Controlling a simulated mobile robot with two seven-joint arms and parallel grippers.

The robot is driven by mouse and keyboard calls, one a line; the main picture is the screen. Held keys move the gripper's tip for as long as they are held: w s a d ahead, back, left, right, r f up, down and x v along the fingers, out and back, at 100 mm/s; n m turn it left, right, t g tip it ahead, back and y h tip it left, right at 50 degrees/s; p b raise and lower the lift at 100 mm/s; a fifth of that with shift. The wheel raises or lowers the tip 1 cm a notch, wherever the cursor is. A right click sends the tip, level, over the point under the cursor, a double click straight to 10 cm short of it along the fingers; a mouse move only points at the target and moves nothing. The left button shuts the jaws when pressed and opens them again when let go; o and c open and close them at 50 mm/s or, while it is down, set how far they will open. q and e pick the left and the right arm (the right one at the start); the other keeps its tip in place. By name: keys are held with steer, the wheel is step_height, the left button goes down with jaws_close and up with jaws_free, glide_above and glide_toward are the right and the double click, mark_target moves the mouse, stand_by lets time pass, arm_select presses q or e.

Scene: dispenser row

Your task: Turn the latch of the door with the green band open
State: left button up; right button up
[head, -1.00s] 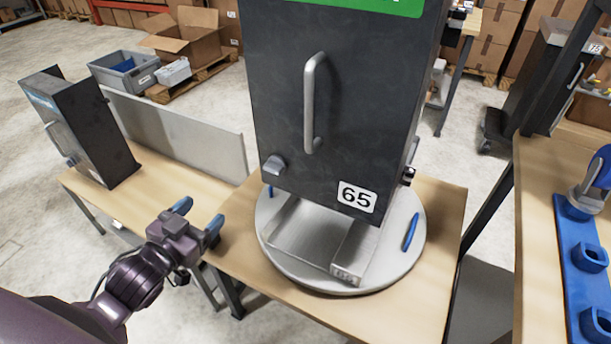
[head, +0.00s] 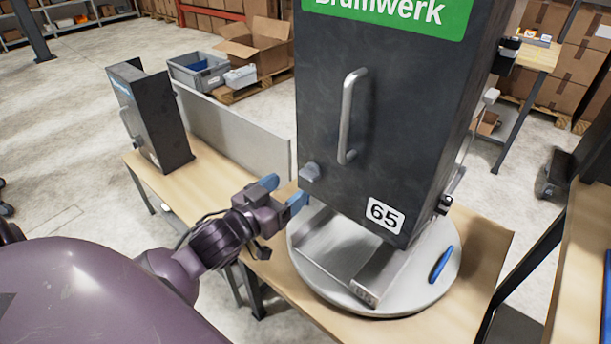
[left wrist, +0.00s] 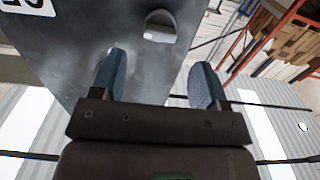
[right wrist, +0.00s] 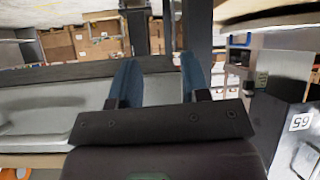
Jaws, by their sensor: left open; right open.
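The dark door (head: 375,130) with the green band (head: 400,12) stands upright on the dispenser at the centre of the head view. It has a grey vertical handle (head: 349,115) and a small grey latch knob (head: 310,172) at its lower left. The latch also shows in the left wrist view (left wrist: 160,27), ahead of the fingers. My left gripper (head: 282,194) is open and empty, just below and left of the latch, apart from it. My right gripper (right wrist: 158,82) is open and empty in the right wrist view, away from the latch. It is not in the head view.
A label 65 (head: 384,216) is on the door. A smaller dark dispenser (head: 150,115) stands on the table to the left. A grey panel (head: 230,130) stands behind that table.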

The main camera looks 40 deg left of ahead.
mark_target(305, 175)
arm_select(q)
steer(key=shift+w+d, duration=0.15)
steer(key=shift+w, duration=1.4)
steer(key=shift+w+d, duration=0.1)
steer(key=shift+w, duration=1.45)
steer(key=shift+c, duration=0.6)
steer(key=c, duration=0.8)
